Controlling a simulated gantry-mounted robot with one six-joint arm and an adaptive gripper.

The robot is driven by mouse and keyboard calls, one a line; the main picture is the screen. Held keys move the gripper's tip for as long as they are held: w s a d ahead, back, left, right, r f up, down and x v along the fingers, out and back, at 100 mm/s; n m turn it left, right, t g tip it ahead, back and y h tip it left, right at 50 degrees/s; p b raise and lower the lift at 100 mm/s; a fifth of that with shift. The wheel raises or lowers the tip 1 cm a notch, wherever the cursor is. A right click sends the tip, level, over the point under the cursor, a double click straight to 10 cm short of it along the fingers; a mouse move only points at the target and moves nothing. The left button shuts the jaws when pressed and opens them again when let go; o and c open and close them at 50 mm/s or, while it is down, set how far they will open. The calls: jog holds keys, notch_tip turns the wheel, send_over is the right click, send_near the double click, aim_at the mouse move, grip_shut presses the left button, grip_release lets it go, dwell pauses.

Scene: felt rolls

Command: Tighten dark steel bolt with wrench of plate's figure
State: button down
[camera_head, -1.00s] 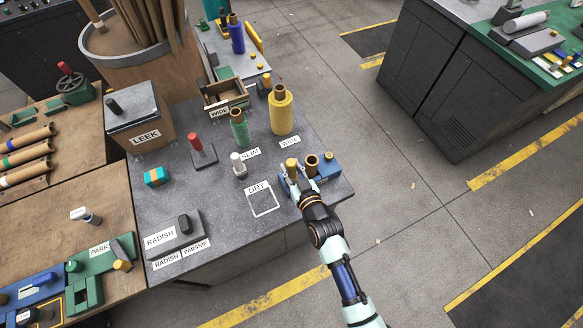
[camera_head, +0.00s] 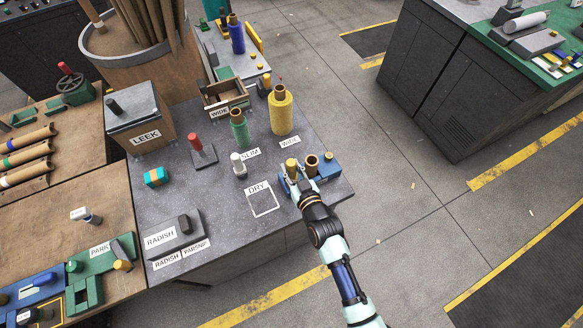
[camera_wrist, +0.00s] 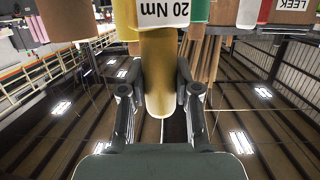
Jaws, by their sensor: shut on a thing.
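My gripper (camera_head: 300,182) is at the right end of the grey worktable, at a blue stand (camera_head: 327,170). It is shut on a yellow-handled tool (camera_head: 291,164) that stands upright there. In the wrist view the yellow handle (camera_wrist: 159,75) sits between the two fingers (camera_wrist: 160,92). A white label reading 20 Nm (camera_wrist: 163,13) shows just above the handle; I cannot tell whether it is on the tool or the stand. The tool's lower end is hidden. I cannot make out the dark steel bolt with certainty.
A brown-topped tube (camera_head: 311,162) stands close beside the held tool. A DRY outline (camera_head: 263,212) on the table is empty. The table's front edge is close.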

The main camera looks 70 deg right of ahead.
notch_tip(320, 180, up, 14)
jog(key=p, duration=1.2)
dwell(0.4)
